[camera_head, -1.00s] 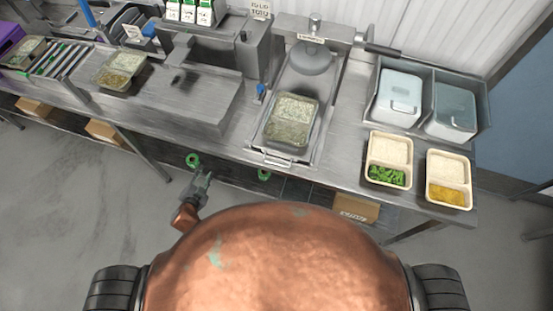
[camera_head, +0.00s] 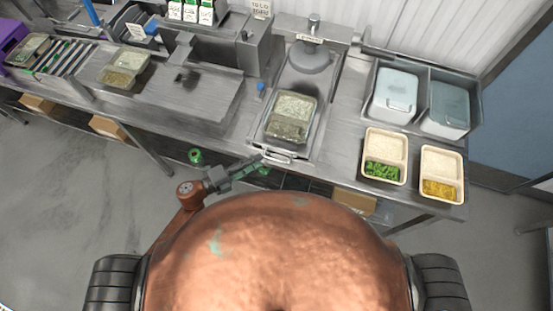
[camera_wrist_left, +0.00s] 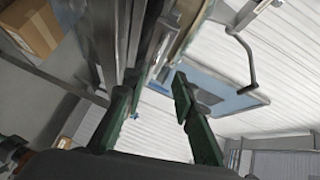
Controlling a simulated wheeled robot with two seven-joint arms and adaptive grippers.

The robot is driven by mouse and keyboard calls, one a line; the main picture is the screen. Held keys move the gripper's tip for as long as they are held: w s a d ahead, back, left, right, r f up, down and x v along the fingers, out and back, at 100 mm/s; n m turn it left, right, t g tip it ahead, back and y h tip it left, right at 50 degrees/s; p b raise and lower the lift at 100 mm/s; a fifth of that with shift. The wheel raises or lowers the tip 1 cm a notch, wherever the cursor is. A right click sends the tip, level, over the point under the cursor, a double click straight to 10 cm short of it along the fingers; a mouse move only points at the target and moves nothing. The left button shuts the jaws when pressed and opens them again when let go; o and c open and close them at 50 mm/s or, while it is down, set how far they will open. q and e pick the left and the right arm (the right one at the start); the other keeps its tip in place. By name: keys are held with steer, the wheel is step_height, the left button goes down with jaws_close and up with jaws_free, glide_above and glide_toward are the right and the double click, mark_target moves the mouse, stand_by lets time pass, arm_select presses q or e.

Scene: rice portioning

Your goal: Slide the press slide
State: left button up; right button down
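The press slide (camera_head: 292,149) is a steel tray at the front of the press, with a bar handle (camera_head: 277,158) on its front edge. A two-part container (camera_head: 292,106) of rice-like food lies on the slide, in front of the round press head (camera_head: 310,60). My left gripper (camera_head: 262,164) reaches from the left to the handle, its fingertips close by it. In the left wrist view, the green fingers (camera_wrist_left: 156,84) are apart, with steel edges beyond and between them. I cannot tell whether they touch the handle. My right gripper is not in view.
Two filled containers, one with green food (camera_head: 384,157) and one with yellow food (camera_head: 442,174), stand at right on the counter (camera_head: 345,110). Lidded bins (camera_head: 396,92) stand behind them. Another container (camera_head: 124,68) lies at left. Cardboard boxes (camera_head: 354,203) sit below the counter.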

mark_target(276, 160)
arm_select(q)
steer(key=shift+m+g+h, duration=0.3)
steer(key=shift+m+g, duration=0.4)
steer(key=x, duration=0.2)
steer(key=s+p+x, duration=0.1)
steer(key=x, duration=0.5)
steer(key=shift+s+d+f, duration=0.35)
steer(key=shift+c, duration=0.4)
jaws_close()
